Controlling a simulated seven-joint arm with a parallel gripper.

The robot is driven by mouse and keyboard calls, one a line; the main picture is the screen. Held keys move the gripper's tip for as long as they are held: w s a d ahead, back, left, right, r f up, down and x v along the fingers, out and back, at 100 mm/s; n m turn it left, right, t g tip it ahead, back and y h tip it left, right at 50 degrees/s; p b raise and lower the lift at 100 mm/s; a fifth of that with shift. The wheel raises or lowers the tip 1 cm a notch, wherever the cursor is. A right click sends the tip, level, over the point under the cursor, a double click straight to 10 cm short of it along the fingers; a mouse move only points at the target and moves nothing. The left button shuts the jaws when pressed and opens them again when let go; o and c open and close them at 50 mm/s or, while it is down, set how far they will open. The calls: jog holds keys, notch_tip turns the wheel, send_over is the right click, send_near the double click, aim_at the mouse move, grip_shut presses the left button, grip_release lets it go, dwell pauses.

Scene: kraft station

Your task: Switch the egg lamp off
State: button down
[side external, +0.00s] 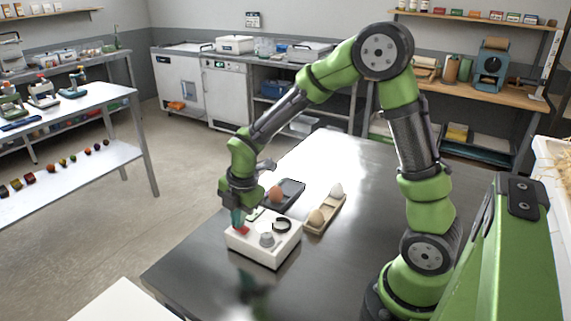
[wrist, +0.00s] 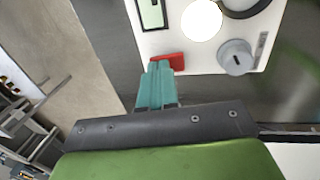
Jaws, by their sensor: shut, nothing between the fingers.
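The egg lamp is a white box (side external: 262,250) on the steel table; its top also shows in the wrist view (wrist: 190,50). It carries a red switch (wrist: 172,61), a grey knob (wrist: 236,57), a dark ring (wrist: 243,5) and a bright white disc (wrist: 201,20) that looks lit. My gripper (side external: 238,226) points down at the box's left end, by the red switch. In the wrist view its teal fingers (wrist: 158,69) are shut and empty, with their tips against or just beside the switch. Contact and the switch's exact tilt are unclear.
A dark tray (side external: 292,187) with a brown egg (side external: 276,194) lies behind the box. A tan holder (side external: 327,220) with eggs stands to its right. The table (side external: 370,165) is clear farther back; its left edge is close to the box.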

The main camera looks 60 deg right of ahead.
jog(key=shift+w+f+g, duration=0.15)
jog(key=shift+f+g, duration=0.1)
jog(key=shift+g, duration=0.05)
jog(key=shift+f, duration=0.15)
jog(key=shift+s, duration=1)
jog(key=shift+g, duration=0.3)
notch_tip(320, 180, up, 15)
jog(key=s, duration=0.1)
jog(key=shift+f, duration=0.2)
